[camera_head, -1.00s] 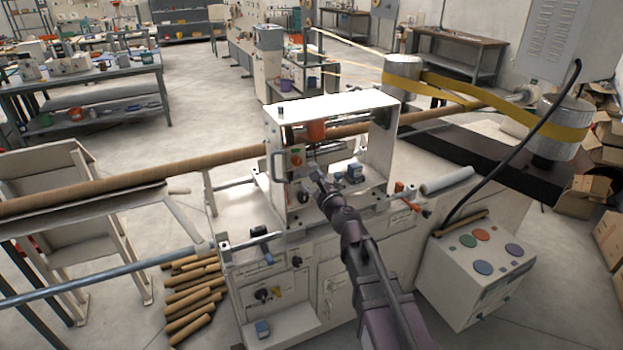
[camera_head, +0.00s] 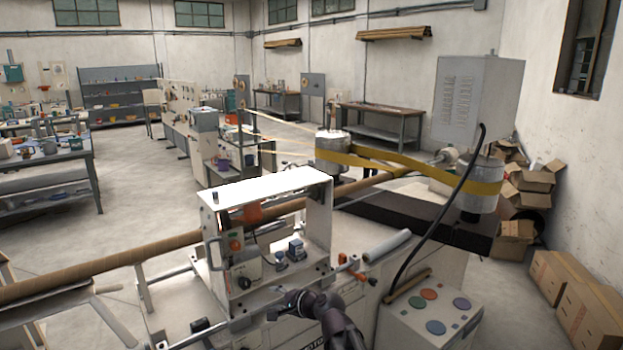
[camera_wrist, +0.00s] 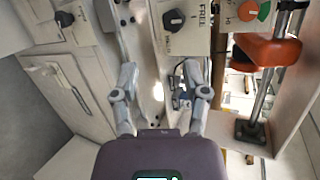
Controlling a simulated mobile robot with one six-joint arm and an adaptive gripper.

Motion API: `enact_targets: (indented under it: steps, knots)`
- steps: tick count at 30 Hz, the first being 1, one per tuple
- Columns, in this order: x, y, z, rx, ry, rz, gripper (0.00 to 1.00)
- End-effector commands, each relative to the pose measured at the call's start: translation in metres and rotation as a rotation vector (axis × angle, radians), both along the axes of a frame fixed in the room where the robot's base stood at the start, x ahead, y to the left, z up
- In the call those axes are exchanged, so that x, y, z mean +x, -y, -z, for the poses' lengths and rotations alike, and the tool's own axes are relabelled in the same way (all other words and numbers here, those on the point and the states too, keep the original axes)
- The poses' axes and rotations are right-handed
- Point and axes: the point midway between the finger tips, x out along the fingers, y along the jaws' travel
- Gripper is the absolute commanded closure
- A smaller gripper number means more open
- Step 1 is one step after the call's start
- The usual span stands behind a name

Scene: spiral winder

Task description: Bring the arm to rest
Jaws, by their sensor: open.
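My gripper (camera_head: 288,302) is at the bottom of the head view, in front of the winder (camera_head: 312,222) and below its white-topped housing. In the wrist view my gripper (camera_wrist: 160,74) has its two fingers spread apart with nothing between them. A black rotary knob (camera_wrist: 174,20) on a pale panel lies beyond the fingers, with an orange part (camera_wrist: 268,50) on a metal rod to the right. Only the front of my arm shows in the head view; the rest is cut off by the lower edge.
A long brown tube (camera_head: 110,262) runs through the housing. A yellow belt (camera_head: 400,162) loops around two drums at the right. A control box (camera_head: 425,318) with coloured buttons stands right of my arm, with a black cable (camera_head: 440,225) above. Open floor (camera_head: 145,215) lies at the left.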

Motion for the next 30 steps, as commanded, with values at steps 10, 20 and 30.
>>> enact_targets:
  steps: [10, 20, 30]
  knots:
    - [-0.056, 0.102, 0.073, -0.615, 0.016, -0.325, 0.41]
    - [-0.123, 0.218, 0.111, -1.055, -0.157, -0.646, 0.41]
    - [-0.153, 0.267, 0.115, -1.185, -0.276, -0.779, 0.41]
